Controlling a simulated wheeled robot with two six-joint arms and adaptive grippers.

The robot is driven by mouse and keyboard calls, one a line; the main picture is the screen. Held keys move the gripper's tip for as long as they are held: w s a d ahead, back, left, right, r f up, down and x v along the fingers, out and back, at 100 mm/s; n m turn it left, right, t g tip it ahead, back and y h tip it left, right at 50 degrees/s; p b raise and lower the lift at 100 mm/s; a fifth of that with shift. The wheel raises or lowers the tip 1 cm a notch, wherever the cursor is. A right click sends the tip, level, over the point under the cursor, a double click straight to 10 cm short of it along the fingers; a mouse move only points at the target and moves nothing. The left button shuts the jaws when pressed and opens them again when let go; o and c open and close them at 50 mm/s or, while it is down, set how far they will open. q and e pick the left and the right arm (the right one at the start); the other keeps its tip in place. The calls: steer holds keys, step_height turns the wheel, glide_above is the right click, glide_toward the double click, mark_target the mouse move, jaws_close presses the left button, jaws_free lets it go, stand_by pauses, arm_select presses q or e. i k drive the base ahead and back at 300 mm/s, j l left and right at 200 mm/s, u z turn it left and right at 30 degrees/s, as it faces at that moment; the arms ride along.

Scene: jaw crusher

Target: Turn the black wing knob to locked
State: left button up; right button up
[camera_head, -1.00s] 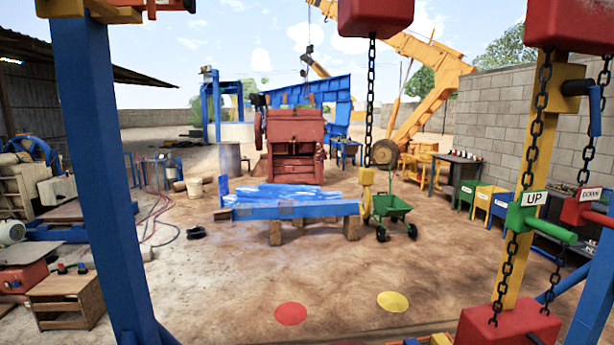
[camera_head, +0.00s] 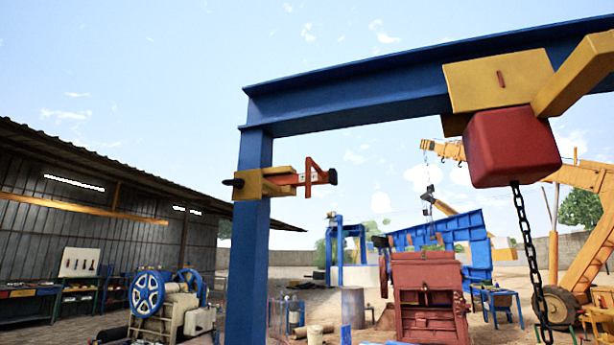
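A yellow bracket (camera_head: 250,184) sits on the upright blue post, a little below the overhead beam. A small dark knob-like piece (camera_head: 231,183) sticks out of its left side. An orange-red arm (camera_head: 309,177) sticks out to the right and ends in a black piece (camera_head: 333,176). I cannot tell which dark piece is the black wing knob, nor which way it is turned. Neither of my grippers shows.
The blue gantry beam (camera_head: 350,92) spans the top right. A red hoist block (camera_head: 512,146) hangs from it with a black chain (camera_head: 528,240). A red crusher (camera_head: 428,297) stands in the yard behind. A shed (camera_head: 90,215) with workbenches is at the left.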

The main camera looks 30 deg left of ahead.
mark_target(239, 183)
steer(key=u, duration=1.25)
